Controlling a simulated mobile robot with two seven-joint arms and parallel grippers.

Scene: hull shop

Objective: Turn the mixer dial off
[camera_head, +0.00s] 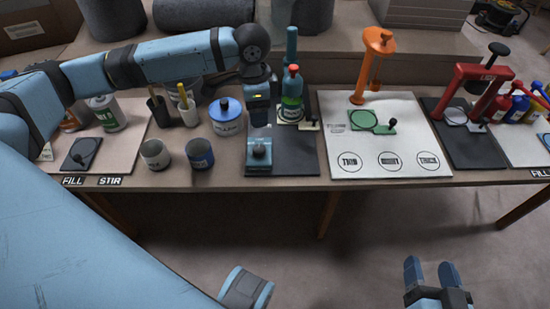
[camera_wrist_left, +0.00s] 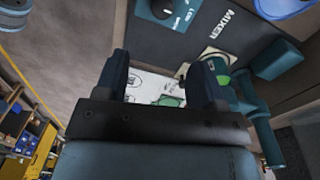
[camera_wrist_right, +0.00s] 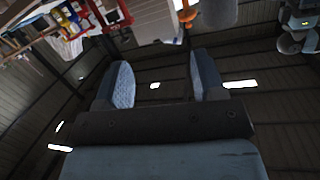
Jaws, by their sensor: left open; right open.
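The mixer stands on a dark mat (camera_head: 290,165) in the middle of the bench, with a blue post (camera_head: 291,45) and a green bottle with a red top (camera_head: 292,95) at its base. A small blue block carrying the mixer dial (camera_head: 258,152) sits at the mat's front left. In the left wrist view the dial (camera_wrist_left: 166,9) is at the top edge, partly cut off, near the MIXER lettering; its setting is unreadable. My left gripper (camera_head: 260,108) is open and empty above the mat, behind the dial and apart from it. My right gripper (camera_head: 432,272) is open and empty, in front of the bench.
Right are a white board (camera_head: 345,165) with an orange stand (camera_head: 374,60) and a red press (camera_head: 478,88). The front right of the mat is clear.

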